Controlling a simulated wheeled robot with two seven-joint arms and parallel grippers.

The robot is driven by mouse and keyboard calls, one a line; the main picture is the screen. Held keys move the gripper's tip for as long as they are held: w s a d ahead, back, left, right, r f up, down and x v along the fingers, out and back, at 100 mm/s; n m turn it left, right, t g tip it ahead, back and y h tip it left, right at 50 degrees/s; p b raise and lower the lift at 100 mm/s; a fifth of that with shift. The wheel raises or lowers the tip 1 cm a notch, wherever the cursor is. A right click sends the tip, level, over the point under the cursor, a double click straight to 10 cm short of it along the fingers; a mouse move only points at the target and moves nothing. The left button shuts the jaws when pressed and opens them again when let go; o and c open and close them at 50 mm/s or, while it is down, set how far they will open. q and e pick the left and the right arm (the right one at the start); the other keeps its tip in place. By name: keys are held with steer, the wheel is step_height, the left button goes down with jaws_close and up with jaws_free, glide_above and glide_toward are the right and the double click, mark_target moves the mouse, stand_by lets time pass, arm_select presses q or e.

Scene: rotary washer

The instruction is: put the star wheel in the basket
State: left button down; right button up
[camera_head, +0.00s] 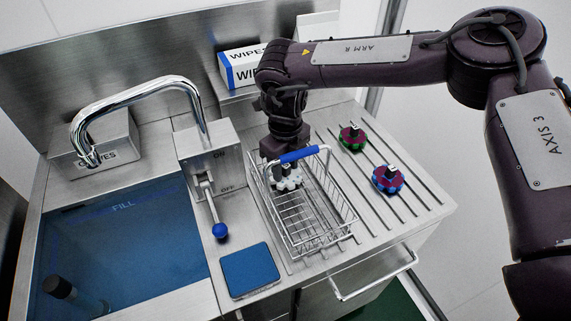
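A pale grey-white star wheel (289,182) is inside the wire basket (318,229), toward its back end. The basket stands on the ribbed steel drainboard, and its blue handle grip (299,154) is raised across the top. My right gripper (284,167) points down into the back of the basket, right at the pale wheel. The handle and wires partly cover the fingertips, so I cannot tell whether they are shut on the wheel or apart from it. My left gripper is not in view.
A green and purple wheel (352,137) and a blue and purple wheel (388,179) lie on the drainboard right of the basket. The water-filled sink (150,250), faucet (140,85) and blue-knobbed lever (220,230) are left. A blue pad (250,270) lies in front. Wipes boxes (240,66) stand behind.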

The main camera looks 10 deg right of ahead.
mark_target(285, 165)
step_height(285, 165, up, 12)
steer(key=b, duration=0.1)
steer(key=shift+r, duration=0.15)
stand_by(0.5)
